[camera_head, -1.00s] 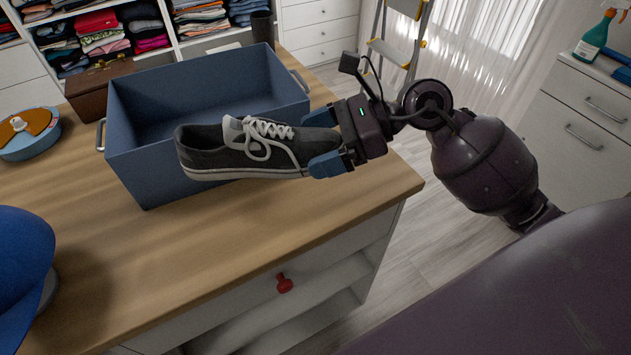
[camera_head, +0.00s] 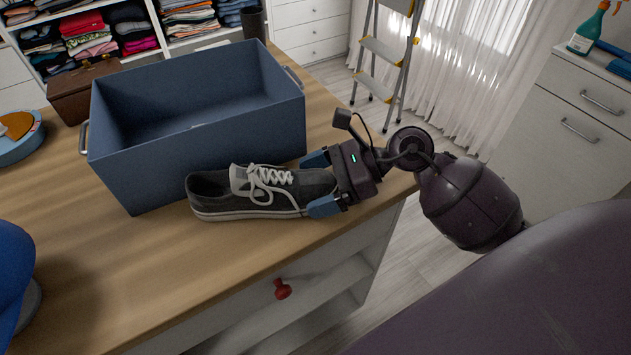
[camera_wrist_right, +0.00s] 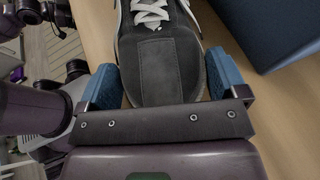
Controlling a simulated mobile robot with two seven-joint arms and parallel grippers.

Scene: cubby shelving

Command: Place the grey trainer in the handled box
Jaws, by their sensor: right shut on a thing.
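The grey trainer (camera_head: 225,194), dark with white laces and a pale sole, is just in front of the handled box, its toe to the right. It is close to the tabletop; I cannot tell whether it touches. My right gripper (camera_head: 319,182) is shut on the toe end, one blue finger on each side, also in the right wrist view (camera_wrist_right: 163,78). The trainer's toe (camera_wrist_right: 170,70) fills the gap between the fingers there. The handled box (camera_head: 150,172) is blue, open-topped and upright, with metal handles at its ends. Its visible inside looks empty. My left gripper is not in view.
A blue rounded object (camera_head: 12,270) stands at the left edge. A brown case (camera_head: 75,92) is behind the box. A round blue item (camera_head: 22,145) lies at far left. A stepladder (camera_head: 385,50) stands behind.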

